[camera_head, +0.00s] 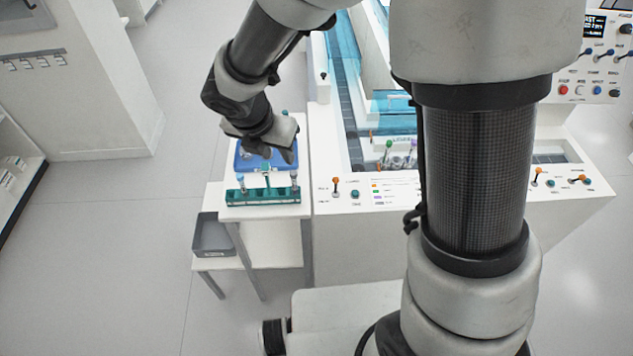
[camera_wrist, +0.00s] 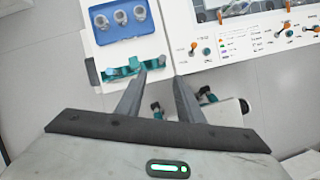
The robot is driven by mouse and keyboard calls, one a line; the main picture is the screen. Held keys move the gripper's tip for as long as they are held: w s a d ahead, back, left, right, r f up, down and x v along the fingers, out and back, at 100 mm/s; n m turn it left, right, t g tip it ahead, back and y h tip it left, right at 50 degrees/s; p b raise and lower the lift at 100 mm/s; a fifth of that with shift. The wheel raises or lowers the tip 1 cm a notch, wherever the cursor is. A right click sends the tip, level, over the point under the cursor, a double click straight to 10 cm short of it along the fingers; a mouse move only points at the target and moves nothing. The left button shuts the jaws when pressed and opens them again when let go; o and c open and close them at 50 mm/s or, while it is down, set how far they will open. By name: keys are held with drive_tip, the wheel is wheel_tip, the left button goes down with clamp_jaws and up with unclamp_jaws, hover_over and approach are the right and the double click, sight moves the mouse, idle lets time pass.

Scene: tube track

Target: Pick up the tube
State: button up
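A blue tray (camera_wrist: 142,31) with three round pale fittings lies on a white stand, ahead of my gripper (camera_wrist: 160,76) in the wrist view. A teal rack (camera_wrist: 112,74) is at the stand's near edge, close to my left fingertip. Something small and teal shows at the rack, but I cannot tell whether it is a tube. In the head view, my gripper (camera_head: 283,153) is over the blue tray (camera_head: 244,163), behind the teal rack (camera_head: 262,196). Green-capped and purple-capped tubes (camera_head: 388,150) stand in the track machine.
The white track machine (camera_head: 335,206), with knobs on its front panel, stands right of the stand. A grey bin (camera_head: 212,238) sits on a lower shelf at left. The floor at left is clear. My arm hides part of the machine.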

sight(293, 174)
drive_tip(key=b+x, duration=0.1)
drive_tip(key=x, duration=0.4)
drive_tip(key=b+x, duration=0.1)
drive_tip(key=x, duration=0.5)
drive_tip(key=shift+s+f+b, duration=0.15)
drive_tip(key=shift+s+b, duration=0.05)
drive_tip(key=shift+b, duration=0.15)
drive_tip(key=shift+d+b+x, duration=0.1)
drive_tip(key=shift+b+x, duration=0.25)
drive_tip(key=shift+x, duration=1.15)
drive_tip(key=shift+d+b+x, duration=0.15)
drive_tip(key=shift+b+x, duration=0.2)
drive_tip(key=shift+x, duration=1.2)
drive_tip(key=c, duration=0.8)
drive_tip(key=shift+w, duration=0.1)
wheel_tip(293, 174, up, 10)
drive_tip(key=p, duration=0.3)
drive_tip(key=shift+f+b, duration=3.6)
drive_tip(key=shift+f, duration=1)
